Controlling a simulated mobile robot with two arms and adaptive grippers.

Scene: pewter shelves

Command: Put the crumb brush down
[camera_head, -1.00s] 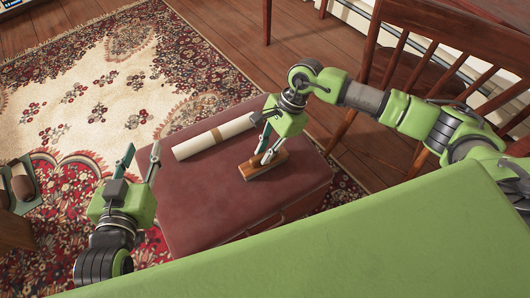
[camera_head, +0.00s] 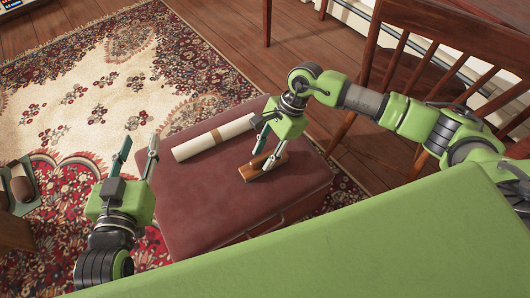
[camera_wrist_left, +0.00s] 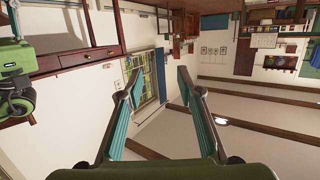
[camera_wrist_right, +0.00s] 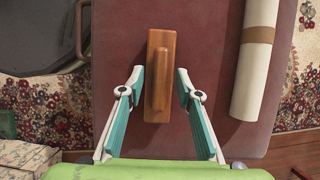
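The crumb brush (camera_head: 256,168), a brown wooden block with a raised grip, lies on top of the dark red case (camera_head: 205,205). In the right wrist view the brush (camera_wrist_right: 158,50) lies between the fingers of my right gripper (camera_wrist_right: 160,75), with a gap on each side of its grip. My right gripper (camera_head: 271,148) is open, low over the case, around the brush's grip and not clamped on it. My left gripper (camera_head: 138,150) is open and empty, pointing up beside the case's left edge; its fingers (camera_wrist_left: 160,72) stand apart in the left wrist view.
A cream paper roll with a brown band (camera_head: 213,137) lies on the case, behind and left of the brush. A wooden chair (camera_head: 400,70) stands at the right. A patterned rug (camera_head: 100,90) covers the floor. The front part of the case top is clear.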

